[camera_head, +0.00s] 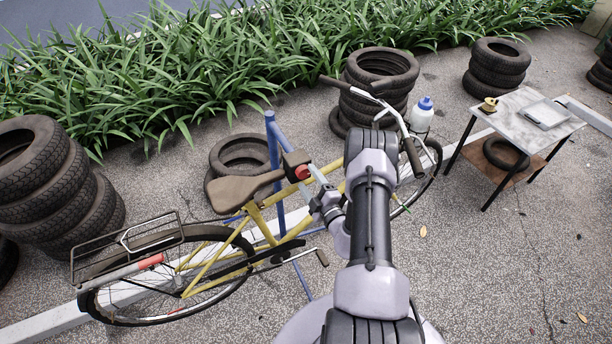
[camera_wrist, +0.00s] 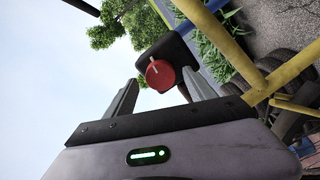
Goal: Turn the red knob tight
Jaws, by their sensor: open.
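The red knob (camera_head: 303,171) is on the front of a dark clamp block (camera_head: 293,158) at the top of the blue stand, just right of the bicycle saddle. In the wrist view the knob (camera_wrist: 160,76) is a round red disc with a pale pointer mark, on the black block (camera_wrist: 172,52). My gripper (camera_head: 312,181) is open and close in front of the knob. In the wrist view its two fingers (camera_wrist: 160,79) stand left and right of the knob with gaps on both sides. I cannot tell whether the tips reach past its face.
The yellow bicycle (camera_head: 262,222) stands by the blue stand (camera_head: 272,140), around the work area. Its saddle (camera_head: 240,190) is close left of my gripper. Yellow frame tubes (camera_wrist: 255,85) pass right of the fingers. Tyre stacks (camera_head: 380,85) and a small table (camera_head: 512,122) stand farther off.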

